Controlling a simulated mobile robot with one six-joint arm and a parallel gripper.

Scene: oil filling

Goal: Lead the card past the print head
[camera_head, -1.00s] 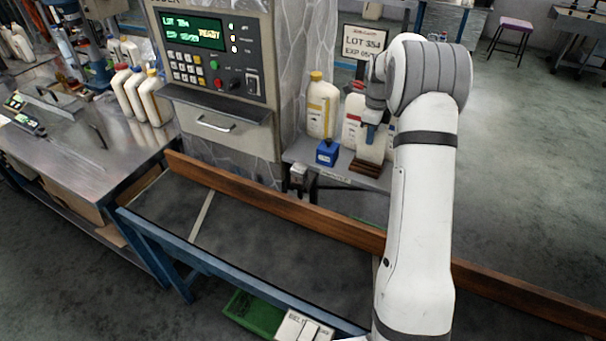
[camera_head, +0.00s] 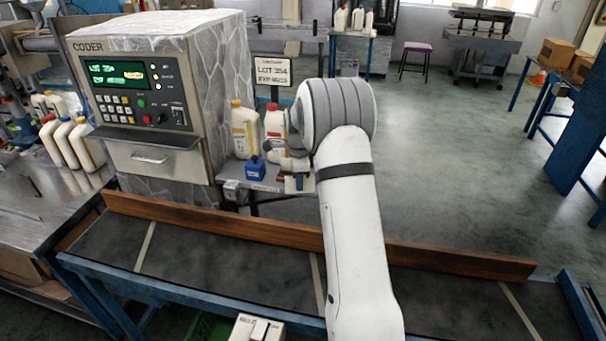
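The coder (camera_head: 150,95) stands at the left, its green display lit over a keypad. A small grey-white unit (camera_head: 231,190) sits low at its right side, by the shelf; I cannot tell whether it is the print head. My gripper (camera_head: 284,157) is over the small shelf (camera_head: 268,187), mostly hidden by my wrist, and its fingers are too small to read. A small pale piece (camera_head: 291,184) shows just below it, beside something blue and tan. I cannot tell whether this is the card, or whether it is held.
On the shelf are a blue box (camera_head: 256,169), a yellow-labelled bottle (camera_head: 244,130) and a red-capped bottle (camera_head: 275,127). A LOT 354 sign (camera_head: 273,71) stands behind. A conveyor (camera_head: 225,268) with a wooden rail (camera_head: 225,224) runs in front. Bottles (camera_head: 72,143) stand on the left bench.

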